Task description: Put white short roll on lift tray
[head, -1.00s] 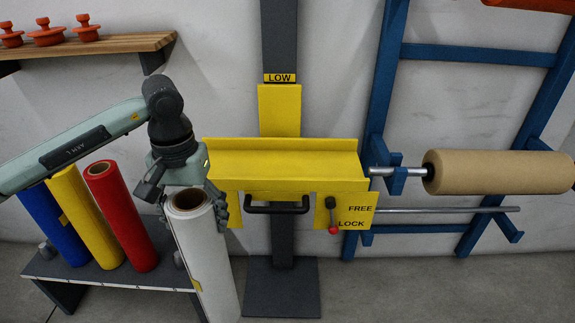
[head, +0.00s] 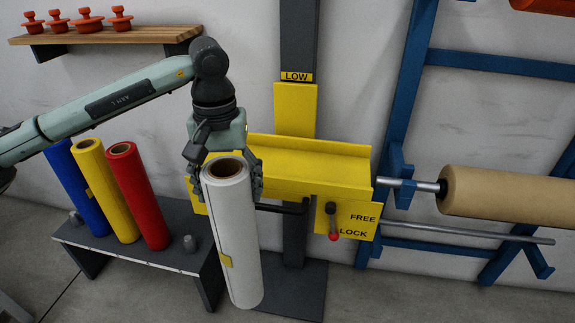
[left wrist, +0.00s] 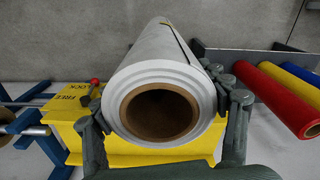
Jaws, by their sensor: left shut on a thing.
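The white roll (head: 236,235) hangs nearly upright in my left gripper (head: 226,184), which is shut around its upper end. A small yellow label shows on its side. In the left wrist view the roll (left wrist: 165,72) points away from the camera, with its brown core facing me and the gripper fingers (left wrist: 165,120) on both sides. The yellow lift tray (head: 310,160) is on the dark column behind and to the right of the roll. The roll and gripper hide the tray's left part. My right gripper is not in view.
Blue (head: 78,190), yellow (head: 107,190) and red (head: 139,195) rolls stand on a dark low rack (head: 130,255) at left. A red-tipped lever (head: 332,222) sits by FREE and LOCK marks. A blue frame (head: 400,110) holds a brown roll (head: 510,195) at right. A wooden shelf (head: 105,38) is upper left.

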